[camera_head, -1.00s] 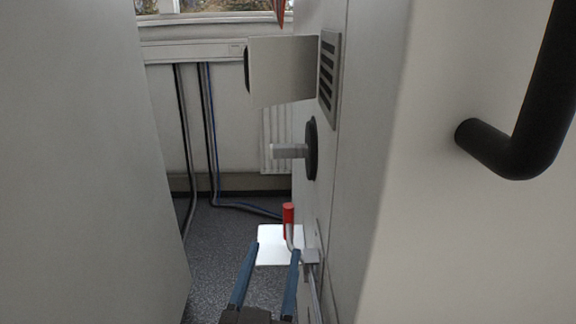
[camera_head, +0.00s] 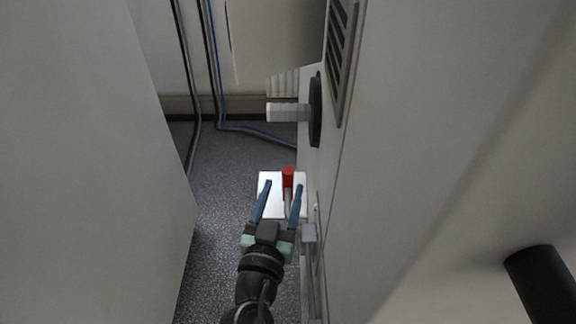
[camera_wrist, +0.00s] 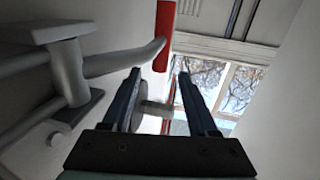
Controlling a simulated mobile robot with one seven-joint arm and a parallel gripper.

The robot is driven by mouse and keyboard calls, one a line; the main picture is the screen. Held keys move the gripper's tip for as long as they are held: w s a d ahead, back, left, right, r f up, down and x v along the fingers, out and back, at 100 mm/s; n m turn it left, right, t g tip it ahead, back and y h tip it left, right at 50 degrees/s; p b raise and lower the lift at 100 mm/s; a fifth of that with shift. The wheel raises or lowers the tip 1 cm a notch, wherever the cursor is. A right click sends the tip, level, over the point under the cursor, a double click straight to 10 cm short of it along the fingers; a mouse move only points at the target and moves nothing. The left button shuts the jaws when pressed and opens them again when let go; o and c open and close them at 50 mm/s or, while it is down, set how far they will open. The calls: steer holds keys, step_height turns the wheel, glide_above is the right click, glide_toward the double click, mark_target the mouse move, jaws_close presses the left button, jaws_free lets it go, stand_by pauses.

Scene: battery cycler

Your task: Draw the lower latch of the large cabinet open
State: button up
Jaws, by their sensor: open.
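The lower latch has a red grip (camera_head: 288,178) on a bent grey rod, low on the side of the large cabinet (camera_head: 420,130). In the wrist view the red grip (camera_wrist: 165,35) stands just beyond the fingertips, and the grey rod (camera_wrist: 128,60) curves left to a bracket (camera_wrist: 70,70). My gripper (camera_head: 282,186) is open and empty. In the head view its two blue fingers appear either side of the grip and rod. I cannot tell whether the grip is really between them. The wrist view also shows both fingers (camera_wrist: 159,76) apart.
A pale wall or panel (camera_head: 80,150) bounds the narrow gap on the left. Cables (camera_head: 210,60) run behind; grey floor (camera_head: 225,190) is clear.

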mark_target(287, 177)
steer(key=w, duration=0.2)
steer(key=w+d, duration=0.1)
steer(key=w, duration=0.2)
steer(key=shift+w+d, duration=0.1)
steer(key=shift+w, duration=0.2)
jaws_close()
stand_by(1.2)
